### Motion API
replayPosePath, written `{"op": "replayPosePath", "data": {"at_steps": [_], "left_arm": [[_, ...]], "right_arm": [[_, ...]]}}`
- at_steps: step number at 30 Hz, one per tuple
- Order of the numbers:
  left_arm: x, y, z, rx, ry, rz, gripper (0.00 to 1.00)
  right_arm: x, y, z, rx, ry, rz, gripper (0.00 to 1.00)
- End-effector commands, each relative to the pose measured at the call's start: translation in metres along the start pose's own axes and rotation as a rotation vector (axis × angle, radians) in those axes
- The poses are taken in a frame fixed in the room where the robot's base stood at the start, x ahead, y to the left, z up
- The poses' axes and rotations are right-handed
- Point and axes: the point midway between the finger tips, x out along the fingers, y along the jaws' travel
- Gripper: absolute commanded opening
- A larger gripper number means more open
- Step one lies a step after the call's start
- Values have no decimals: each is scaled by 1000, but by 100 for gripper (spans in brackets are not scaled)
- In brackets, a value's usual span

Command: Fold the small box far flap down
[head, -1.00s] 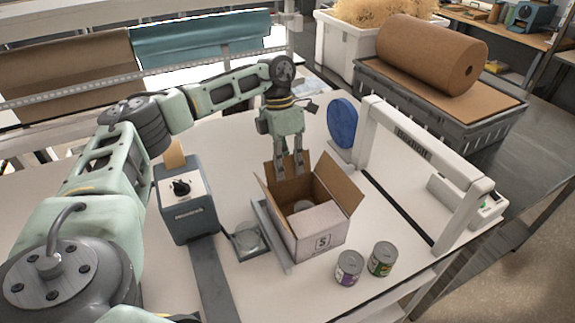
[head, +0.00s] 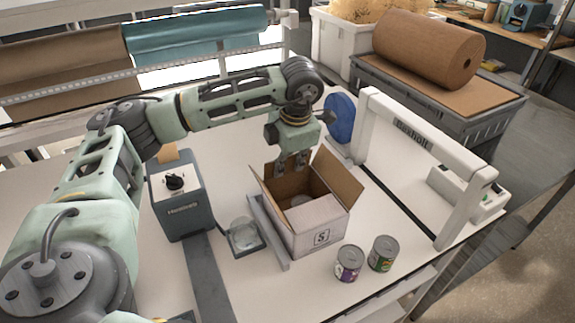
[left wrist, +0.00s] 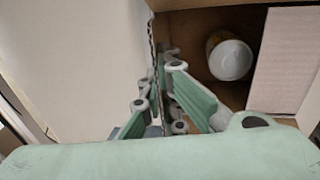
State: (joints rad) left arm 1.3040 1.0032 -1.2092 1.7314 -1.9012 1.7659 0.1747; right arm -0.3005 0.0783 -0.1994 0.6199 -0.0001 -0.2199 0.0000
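The small box (head: 305,236) stands open on the white table, with a can (head: 300,201) inside. Its right flap (head: 338,178) stands up and leans outward. My left gripper (head: 291,163) points down at the box's far edge, where the far flap is largely hidden behind the fingers. In the left wrist view the fingers (left wrist: 167,85) lie along a thin cardboard edge (left wrist: 153,45), with the box interior and can (left wrist: 230,60) to the right. I cannot tell whether they grip it. My right gripper is out of view.
Two cans (head: 348,263) (head: 383,253) stand right of the box. A grey-blue device (head: 183,205) and a small tray (head: 243,236) are to its left. A white frame (head: 425,150) and a blue disc (head: 341,117) stand to the right and behind.

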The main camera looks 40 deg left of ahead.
Motion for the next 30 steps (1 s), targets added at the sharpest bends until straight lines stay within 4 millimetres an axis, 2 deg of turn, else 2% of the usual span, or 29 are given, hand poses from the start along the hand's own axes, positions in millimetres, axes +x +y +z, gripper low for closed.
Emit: {"op": "replayPosePath", "data": {"at_steps": [9, 17, 26, 30], "left_arm": [[0, 0, 0, 0, 0, 2, 0], [0, 0, 0, 0, 0, 1, 21], [-1, 0, 0, 0, 0, 1, 21], [-14, 0, 1, 1, -4, 1, 21]], "right_arm": [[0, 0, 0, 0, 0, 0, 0], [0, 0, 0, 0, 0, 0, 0], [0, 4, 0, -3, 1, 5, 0], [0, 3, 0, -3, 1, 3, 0]]}}
